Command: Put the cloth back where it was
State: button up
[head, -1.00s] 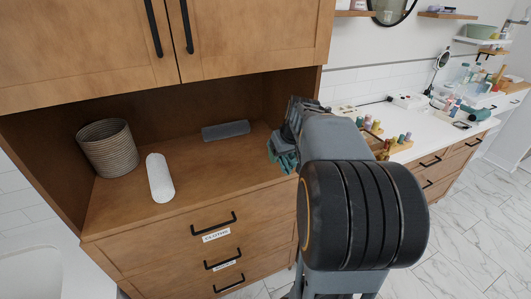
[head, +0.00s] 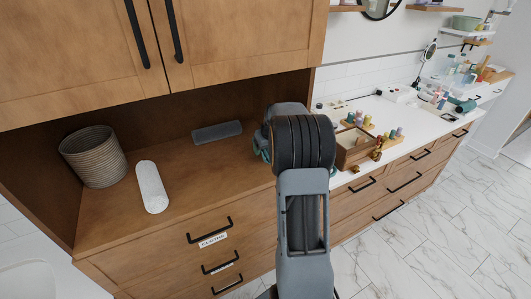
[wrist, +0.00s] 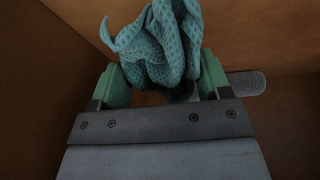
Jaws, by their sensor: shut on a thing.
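The teal dimpled cloth (wrist: 160,40) hangs crumpled between the green fingers of my gripper (wrist: 162,77) in the wrist view. The gripper is shut on it. In the head view only a small edge of the cloth (head: 261,148) shows beside my arm, over the right part of the wooden cabinet's open shelf (head: 200,175). My arm hides the rest of the cloth and the fingers. I cannot tell whether the cloth touches the shelf.
A woven basket (head: 95,158) and a white roll (head: 152,187) are at the shelf's left. A dark grey roll (head: 217,132) lies at the back. Shelf surface between the rolls and my arm is clear. A wooden box (head: 352,150) and bottles stand on the counter at right.

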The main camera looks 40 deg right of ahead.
jog(key=shift+w+d+f, duration=0.25)
jog(key=shift+w+f, duration=0.25)
jog(key=shift+f, duration=1.65)
jog(key=shift+f, duration=0.2)
jog(key=o, duration=0.9)
